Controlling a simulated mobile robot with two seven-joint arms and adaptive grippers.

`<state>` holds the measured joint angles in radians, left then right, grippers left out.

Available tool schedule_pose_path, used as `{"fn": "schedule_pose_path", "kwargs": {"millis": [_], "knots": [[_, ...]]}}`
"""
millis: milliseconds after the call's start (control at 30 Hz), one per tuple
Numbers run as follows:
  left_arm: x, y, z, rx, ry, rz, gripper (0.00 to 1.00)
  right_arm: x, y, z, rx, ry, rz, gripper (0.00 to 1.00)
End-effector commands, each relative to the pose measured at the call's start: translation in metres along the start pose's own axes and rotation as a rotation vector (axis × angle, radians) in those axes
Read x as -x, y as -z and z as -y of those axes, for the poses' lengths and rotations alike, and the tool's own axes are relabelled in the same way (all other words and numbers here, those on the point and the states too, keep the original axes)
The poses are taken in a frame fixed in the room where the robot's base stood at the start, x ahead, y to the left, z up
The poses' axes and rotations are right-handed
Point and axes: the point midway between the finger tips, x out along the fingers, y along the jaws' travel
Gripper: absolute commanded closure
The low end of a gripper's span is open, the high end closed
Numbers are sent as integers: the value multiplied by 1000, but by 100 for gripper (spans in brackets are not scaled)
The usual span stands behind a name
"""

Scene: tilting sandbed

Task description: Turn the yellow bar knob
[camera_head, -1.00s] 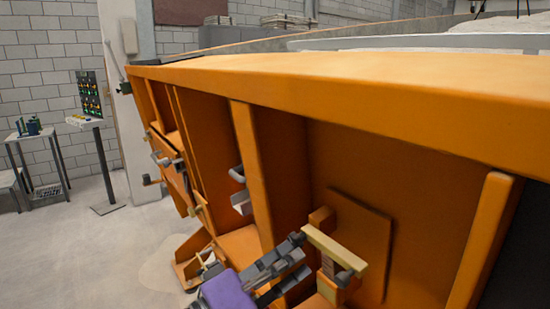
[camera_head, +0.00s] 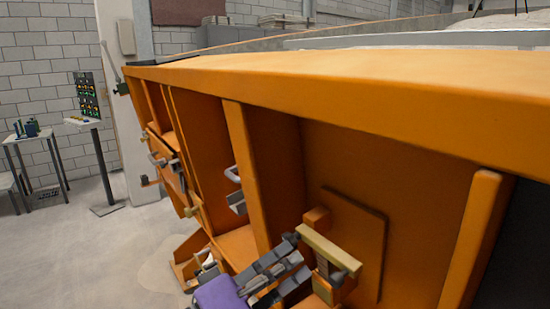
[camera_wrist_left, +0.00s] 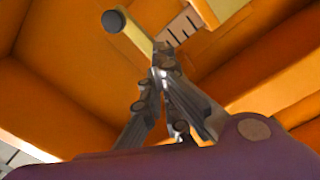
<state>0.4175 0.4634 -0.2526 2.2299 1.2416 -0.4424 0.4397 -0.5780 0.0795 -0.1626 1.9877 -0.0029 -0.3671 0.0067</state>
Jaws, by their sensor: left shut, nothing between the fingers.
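The yellow bar knob (camera_head: 328,248) is a pale yellow bar with a grey end, mounted in front of an orange plate on the side of the sandbed. In the head view it slants down to the right. In the left wrist view the bar (camera_wrist_left: 134,34) runs from a dark round end down to the fingertips. My left gripper (camera_head: 296,248) is shut and empty. Its tips are right by the bar, near its upper left end in the head view. I cannot tell whether they touch it. My right gripper is not in view.
The orange sandbed wall (camera_head: 340,90) rises above the knob, with upright ribs (camera_head: 247,175) on either side. Grey handles (camera_head: 236,190) and other fittings stick out further left. A stand with a board (camera_head: 92,120) and a small table (camera_head: 35,140) stand on the open floor at left.

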Motion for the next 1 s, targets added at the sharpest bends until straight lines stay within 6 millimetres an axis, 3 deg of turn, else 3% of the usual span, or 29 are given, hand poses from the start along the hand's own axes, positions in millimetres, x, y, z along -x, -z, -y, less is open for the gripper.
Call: {"fn": "schedule_pose_path", "kwargs": {"millis": [33,300,633,767,867,967,1000], "knots": [[9,-2,7,4,10,2,100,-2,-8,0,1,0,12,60],[41,-2,10,4,17,0,100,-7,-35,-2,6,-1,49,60],[47,0,8,1,16,-1,100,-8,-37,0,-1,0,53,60],[49,-1,13,-2,27,-6,100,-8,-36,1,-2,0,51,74],[56,-5,35,-22,77,-29,100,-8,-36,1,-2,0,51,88],[76,-16,78,-65,181,-65,100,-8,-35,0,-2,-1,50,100],[87,-22,99,-88,236,-79,100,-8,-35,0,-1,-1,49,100]]}}
